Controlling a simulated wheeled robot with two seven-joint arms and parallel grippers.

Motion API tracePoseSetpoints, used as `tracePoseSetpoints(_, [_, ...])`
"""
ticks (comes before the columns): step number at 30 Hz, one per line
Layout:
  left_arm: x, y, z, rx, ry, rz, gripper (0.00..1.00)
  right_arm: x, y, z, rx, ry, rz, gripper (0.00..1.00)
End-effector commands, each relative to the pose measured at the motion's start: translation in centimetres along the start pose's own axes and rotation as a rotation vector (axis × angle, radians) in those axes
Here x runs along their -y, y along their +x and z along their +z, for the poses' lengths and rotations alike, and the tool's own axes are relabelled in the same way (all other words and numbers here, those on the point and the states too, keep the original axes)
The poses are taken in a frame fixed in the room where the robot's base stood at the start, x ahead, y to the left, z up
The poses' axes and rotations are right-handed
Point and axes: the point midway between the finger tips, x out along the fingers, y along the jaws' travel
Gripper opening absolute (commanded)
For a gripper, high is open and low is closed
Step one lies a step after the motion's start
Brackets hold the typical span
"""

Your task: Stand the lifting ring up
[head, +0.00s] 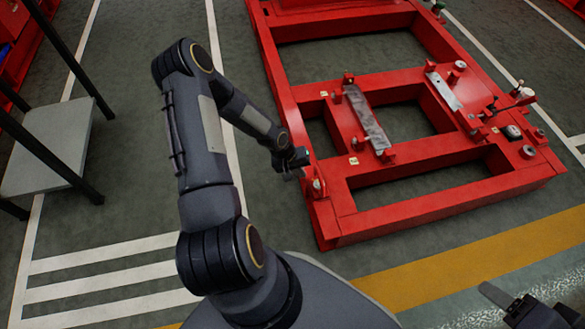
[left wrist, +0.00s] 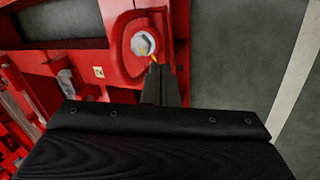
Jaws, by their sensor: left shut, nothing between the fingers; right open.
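The lifting ring (left wrist: 115,55) is a red rounded loop in the left wrist view, at the corner of the red frame. It seems to lie low around a silver hex bolt (left wrist: 144,43); its exact tilt is hard to tell. In the head view the bolt and ring spot (head: 316,185) is small at the frame's near left corner. My left gripper (head: 302,168) is shut and empty beside that corner. Its fingertips (left wrist: 158,70) are close below the bolt, over the ring's edge; contact cannot be told. My right gripper (head: 497,298) is open, partly in view at the lower right.
The red base frame (head: 430,207) fills the upper right, with brackets and a grey metal bar (head: 367,118) on its crossmembers. A grey shelf (head: 50,150) with dark posts stands left.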

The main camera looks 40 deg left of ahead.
Motion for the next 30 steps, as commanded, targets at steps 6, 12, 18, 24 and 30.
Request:
tracePoseSetpoints(6, [-2.5,0.8,-0.1,-0.003,0.006,0.002,0.0,-0.4,0.8,0.4,0.0,0.0,0.0,0.61])
tracePoseSetpoints(12, [-3.0,0.8,-0.1,-0.003,0.003,0.001,0.0,-0.4,0.9,0.4,-0.001,0.0,0.0,0.61])
tracePoseSetpoints(18, [-3.0,0.8,-0.1,-0.003,0.003,0.001,0.0,-0.4,0.9,0.4,-0.001,0.0,0.0,0.61])
tracePoseSetpoints(24, [-4.4,1.2,-0.2,-0.002,0.006,0.002,0.0,-0.5,1.0,0.5,-0.001,0.0,0.0,0.61])
tracePoseSetpoints(30, [-4.7,1.2,-0.3,-0.001,0.003,0.002,0.0,-0.5,1.0,0.5,0.0,0.0,0.0,0.61])
